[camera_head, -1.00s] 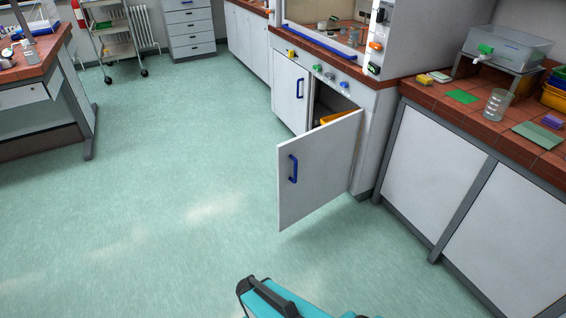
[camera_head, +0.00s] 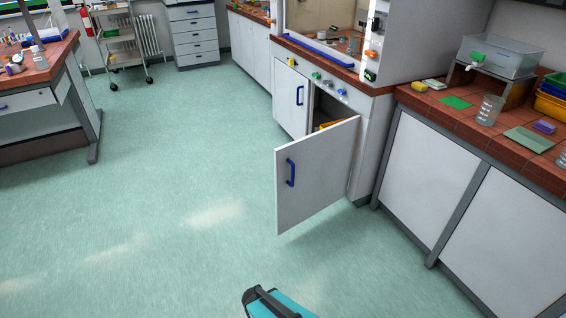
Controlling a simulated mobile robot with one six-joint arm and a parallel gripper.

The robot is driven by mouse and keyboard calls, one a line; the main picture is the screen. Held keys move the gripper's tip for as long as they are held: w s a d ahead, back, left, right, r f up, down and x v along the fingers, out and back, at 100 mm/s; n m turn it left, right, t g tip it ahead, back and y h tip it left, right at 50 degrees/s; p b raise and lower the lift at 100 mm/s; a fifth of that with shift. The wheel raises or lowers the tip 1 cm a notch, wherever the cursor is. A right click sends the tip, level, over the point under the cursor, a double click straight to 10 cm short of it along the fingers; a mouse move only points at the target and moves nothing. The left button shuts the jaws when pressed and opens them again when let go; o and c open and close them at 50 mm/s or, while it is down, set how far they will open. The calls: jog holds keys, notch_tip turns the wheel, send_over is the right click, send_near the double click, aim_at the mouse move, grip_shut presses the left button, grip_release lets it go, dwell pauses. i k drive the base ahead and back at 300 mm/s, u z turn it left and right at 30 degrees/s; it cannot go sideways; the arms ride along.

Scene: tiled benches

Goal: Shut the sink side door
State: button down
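A white cabinet door (camera_head: 318,185) with a blue handle (camera_head: 291,173) stands wide open, swung out over the floor from the cabinet (camera_head: 372,135) under the hood. Its hinge side is on the right. The dark opening behind it shows something orange (camera_head: 331,124) inside, mostly hidden by the door. The door beside it on the left (camera_head: 287,100), also with a blue handle, is shut. No sink is clear to me in this view. My gripper's fingers are not in view. Only a teal and black part of my own body shows at the bottom edge, apart from the door.
The green floor (camera_head: 170,220) left of and before the open door is clear. A tiled bench (camera_head: 470,125) with a tub and beaker runs along the right. Another bench (camera_head: 45,70) stands at left, and a trolley (camera_head: 118,50) at the back.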

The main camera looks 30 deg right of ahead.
aim_at(312, 172)
jog(key=z, duration=0.1)
jog(key=i, duration=0.95)
jog(key=u, duration=0.05)
